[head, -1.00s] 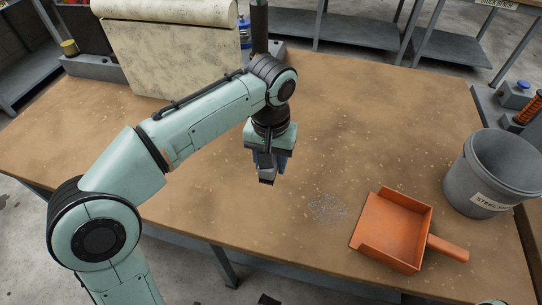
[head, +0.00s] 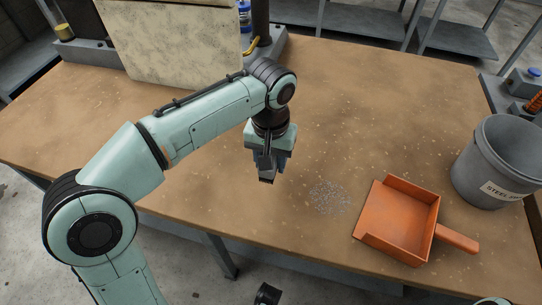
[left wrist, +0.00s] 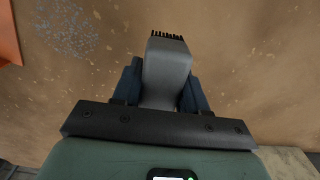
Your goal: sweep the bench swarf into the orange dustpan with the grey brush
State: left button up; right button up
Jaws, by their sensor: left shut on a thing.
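My left gripper (head: 268,172) is shut on the grey brush (left wrist: 166,72), over the middle of the bench. In the left wrist view the brush sits between the fingers, its dark bristles at the far end. In the head view the gripper mostly hides the brush. The swarf (head: 329,197) is a loose grey patch on the bench, to the right of the gripper and apart from it; it also shows in the left wrist view (left wrist: 68,28). The orange dustpan (head: 398,218) lies just right of the swarf, its handle pointing right. My right gripper is not seen.
A grey bucket (head: 490,165) with a partly readable "STEEL" label stands at the bench's right side. A pale sheet (head: 170,45) stands at the back left. The brown bench top (head: 370,110) is clear behind the dustpan. The bench's front edge runs close below the dustpan.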

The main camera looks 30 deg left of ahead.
pick_arm(q)
jog(key=o, duration=1)
jog(key=shift+f+b, duration=2)
jog(key=shift+f, duration=1.5)
jog(key=c, duration=1.1)
jog(key=shift+c, duration=0.5)
